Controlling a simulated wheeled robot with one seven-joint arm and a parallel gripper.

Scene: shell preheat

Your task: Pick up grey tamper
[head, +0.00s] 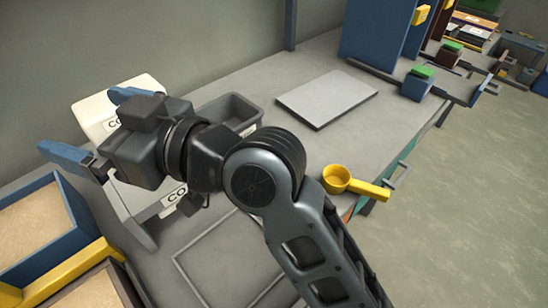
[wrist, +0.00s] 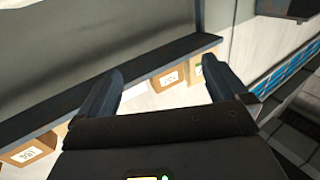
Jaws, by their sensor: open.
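I cannot make out a grey tamper for certain in either view; my arm covers part of the bench. My gripper (head: 77,120) is in the upper left of the head view, its two blue fingers spread apart with nothing seen between them. It is over or in front of a white box (head: 96,108) with a partly hidden label. In the wrist view the gripper (wrist: 160,76) is open, and labelled boxes show beyond the fingers.
The grey bench (head: 270,75) bears a grey tray (head: 258,122), a flat grey slab (head: 326,97) and a yellow scoop (head: 340,178) near its edge. A blue-sided bin (head: 62,240) of sandy material stands at lower left. In the wrist view a dark ledge (wrist: 60,112) crosses the left.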

